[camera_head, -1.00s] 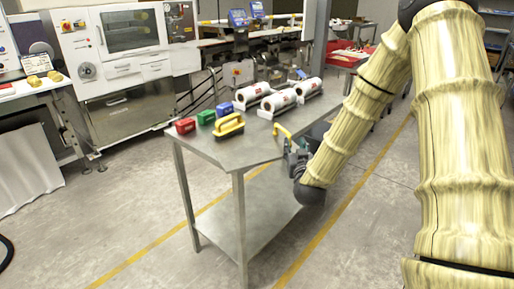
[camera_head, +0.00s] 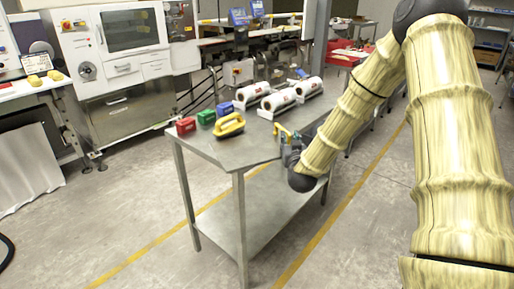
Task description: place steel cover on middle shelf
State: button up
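My gripper (camera_head: 287,141) is at the right edge of the steel table (camera_head: 238,158), low beside the tabletop. It is small and partly hidden by my own wrist. A small yellow piece shows at its tip; I cannot tell whether it is part of the gripper or something else, or whether the fingers are open or shut. I cannot make out a steel cover. The table has one lower shelf (camera_head: 250,213), bare where it shows. A shelf rack (camera_head: 490,38) stands far back at the right; I cannot tell which shelf is the task's middle one.
On the tabletop are red (camera_head: 186,126), green (camera_head: 206,117) and blue (camera_head: 225,109) blocks, a yellow-handled item (camera_head: 229,125) and three white rolls (camera_head: 279,101). A white machine (camera_head: 120,60) stands behind at left. The floor in front is clear.

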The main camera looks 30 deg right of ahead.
grip_shut()
